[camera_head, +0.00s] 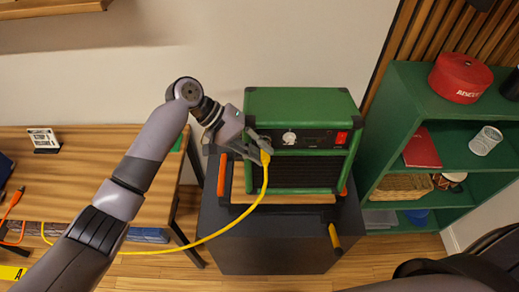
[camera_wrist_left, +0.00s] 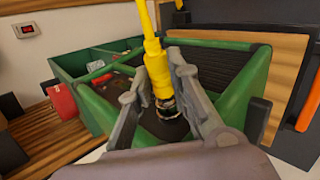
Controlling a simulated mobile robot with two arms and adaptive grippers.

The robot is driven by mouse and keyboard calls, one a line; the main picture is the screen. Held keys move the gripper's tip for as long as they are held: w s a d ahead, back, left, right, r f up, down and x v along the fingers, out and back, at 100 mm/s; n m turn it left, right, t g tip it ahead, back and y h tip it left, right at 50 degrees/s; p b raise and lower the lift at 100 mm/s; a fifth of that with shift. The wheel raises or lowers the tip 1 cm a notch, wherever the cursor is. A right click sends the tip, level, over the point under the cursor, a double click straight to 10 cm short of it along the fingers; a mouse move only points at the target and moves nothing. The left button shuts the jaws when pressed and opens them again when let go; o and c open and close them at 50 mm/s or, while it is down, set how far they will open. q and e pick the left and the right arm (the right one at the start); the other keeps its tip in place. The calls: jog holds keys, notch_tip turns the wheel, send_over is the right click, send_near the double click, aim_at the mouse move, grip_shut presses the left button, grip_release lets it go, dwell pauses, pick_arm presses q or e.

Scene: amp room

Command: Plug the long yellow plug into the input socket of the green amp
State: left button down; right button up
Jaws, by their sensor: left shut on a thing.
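The green amp (camera_head: 300,98) stands on a dark stand, its black front panel bearing a silver knob (camera_head: 289,138) and a red switch (camera_head: 341,137). My left gripper (camera_head: 262,150) is at the left part of the amp's front, shut on the long yellow plug (camera_head: 266,158). In the left wrist view the yellow plug (camera_wrist_left: 157,68) sits between the two fingers, with a dark, metallic collar at its lower end. The input socket is hidden, and I cannot tell whether the plug's tip is in it. My right gripper is not in view.
The yellow cable (camera_head: 225,229) hangs from the plug and loops left toward the wooden table (camera_head: 85,165). The dark stand (camera_head: 270,245) carries orange-handled items beside the amp. A green shelf (camera_head: 400,110) with a red round box (camera_head: 460,77) stands at the right.

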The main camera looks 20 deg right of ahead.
pick_arm(q)
jog(key=c, duration=1.4)
grip_release()
jog(key=shift+w, duration=0.1)
